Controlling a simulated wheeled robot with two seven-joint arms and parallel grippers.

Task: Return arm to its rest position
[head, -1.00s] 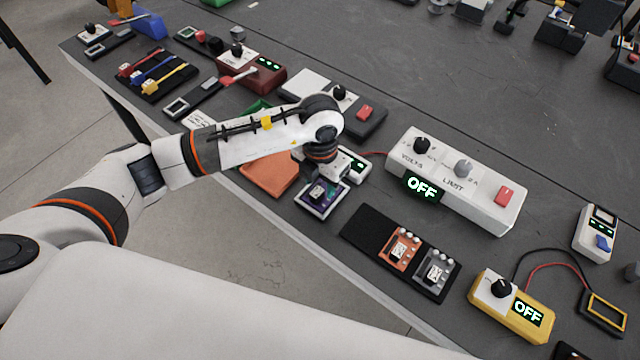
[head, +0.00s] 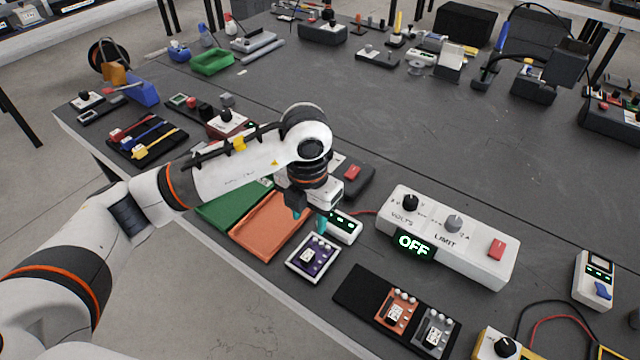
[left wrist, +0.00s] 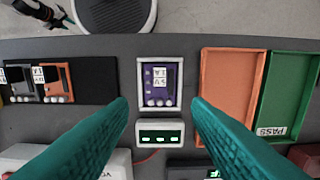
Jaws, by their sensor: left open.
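My left arm reaches in from the left in the head view. Its gripper (head: 309,216) hangs above the table's front part, with teal fingertips, open and empty. In the left wrist view the two teal fingers (left wrist: 160,125) are spread wide, with nothing between them. Below them are a purple circuit board in a white frame (head: 314,257), also seen in the left wrist view (left wrist: 159,84), and a small white meter with a green display (head: 344,227). The fingers are apart from both. My right gripper is not in view.
An orange tray (head: 272,225) and a green tray (head: 228,211) lie left of the board. A white power supply reading OFF (head: 450,235) stands to the right. A black mat with two boards (head: 357,291) lies in front. The table's middle (head: 440,130) is clear.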

